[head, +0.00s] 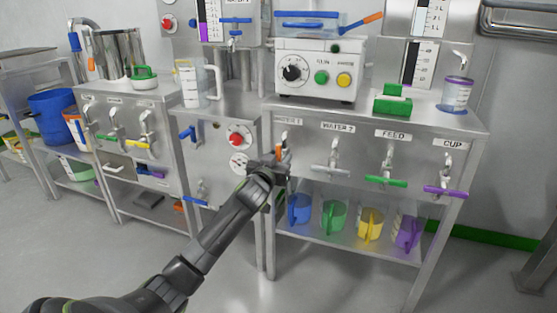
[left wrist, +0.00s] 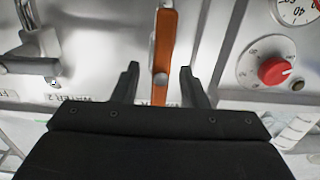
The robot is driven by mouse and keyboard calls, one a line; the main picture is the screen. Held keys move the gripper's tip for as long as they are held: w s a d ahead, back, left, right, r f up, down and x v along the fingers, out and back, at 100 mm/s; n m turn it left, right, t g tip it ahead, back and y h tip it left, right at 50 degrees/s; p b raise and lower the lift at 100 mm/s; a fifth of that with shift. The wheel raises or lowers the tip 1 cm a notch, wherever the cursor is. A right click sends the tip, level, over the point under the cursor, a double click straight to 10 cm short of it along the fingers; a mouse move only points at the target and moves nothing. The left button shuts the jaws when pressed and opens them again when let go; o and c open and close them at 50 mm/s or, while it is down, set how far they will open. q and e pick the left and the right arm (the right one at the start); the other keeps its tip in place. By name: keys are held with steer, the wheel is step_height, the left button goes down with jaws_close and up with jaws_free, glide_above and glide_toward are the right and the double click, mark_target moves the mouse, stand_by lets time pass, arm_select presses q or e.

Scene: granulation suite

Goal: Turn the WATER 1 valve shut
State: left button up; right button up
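The WATER 1 valve has an orange handle (head: 279,150), upright at the left end of the front panel in the head view; my gripper partly covers it. In the left wrist view the orange handle (left wrist: 165,32) runs lengthwise between the fingers. My left gripper (head: 282,160) is at this handle. It is open, with a visible gap on each side of the handle in the left wrist view (left wrist: 160,72). The WATER 1 label (head: 287,121) is partly hidden. My right gripper is not in view.
The WATER 2 valve (head: 331,170) with a grey crosswise handle is just right. Green FEED (head: 386,181) and purple CUP (head: 445,190) handles follow. A red knob (head: 237,140) is on the panel at left. Coloured jugs (head: 333,216) stand on the shelf below.

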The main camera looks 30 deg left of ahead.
arm_select(q)
jaws_close()
